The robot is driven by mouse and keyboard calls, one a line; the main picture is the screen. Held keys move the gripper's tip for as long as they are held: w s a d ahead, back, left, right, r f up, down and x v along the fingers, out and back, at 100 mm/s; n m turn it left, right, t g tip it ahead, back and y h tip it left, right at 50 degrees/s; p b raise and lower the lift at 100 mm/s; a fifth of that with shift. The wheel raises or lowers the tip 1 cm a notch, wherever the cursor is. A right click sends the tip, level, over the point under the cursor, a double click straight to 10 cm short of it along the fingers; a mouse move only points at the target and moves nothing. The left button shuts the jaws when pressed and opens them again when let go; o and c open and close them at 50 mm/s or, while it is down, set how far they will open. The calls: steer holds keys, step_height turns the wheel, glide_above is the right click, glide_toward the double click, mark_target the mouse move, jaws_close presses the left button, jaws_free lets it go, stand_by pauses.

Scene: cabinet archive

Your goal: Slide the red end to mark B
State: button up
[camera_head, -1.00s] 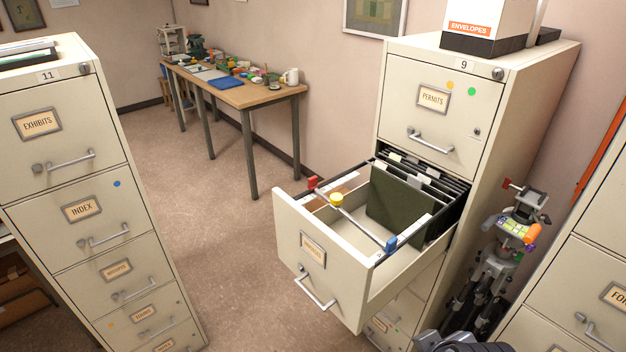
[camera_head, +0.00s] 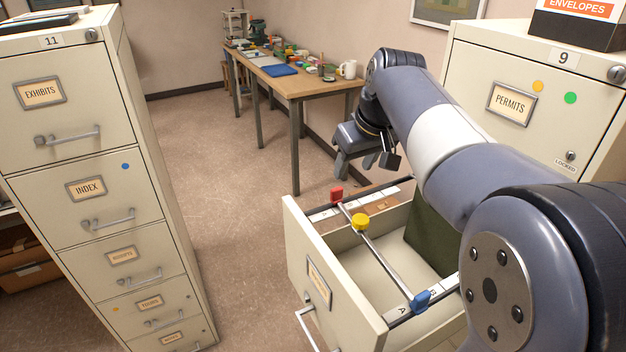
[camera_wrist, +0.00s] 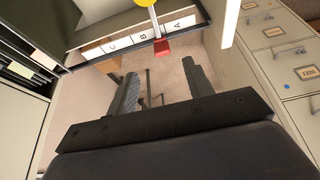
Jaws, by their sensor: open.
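A rod lies across the open drawer (camera_head: 335,280), with a red end (camera_head: 337,193) on the far rail, a blue end (camera_head: 421,300) on the near rail and a yellow knob (camera_head: 360,221) between them. The wrist view shows the red end (camera_wrist: 161,47) beside a strip lettered A, B and C; it sits between A (camera_wrist: 178,24) and B (camera_wrist: 143,37). My gripper (camera_head: 356,172) is above and beyond the far rail. In the wrist view its two fingers (camera_wrist: 160,76) are apart and empty, with the red end just past them, not between them.
A dark green hanging folder (camera_head: 428,240) stands in the drawer behind the rod. Cabinet 11 (camera_head: 75,180) is at left and cabinet 9 (camera_head: 540,95) at right. A table (camera_head: 320,84) with many items stands behind. Open floor lies between the cabinets.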

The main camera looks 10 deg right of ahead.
mark_target(338, 189)
steer(key=x, duration=0.3)
steer(key=w+x, duration=0.1)
steer(key=x, duration=0.3)
steer(key=p+x, duration=0.1)
steer(key=x, duration=0.3)
steer(key=shift+w+a+r, duration=0.25)
steer(key=shift+a, duration=0.05)
steer(key=shift+c, duration=0.6)
jaws_close()
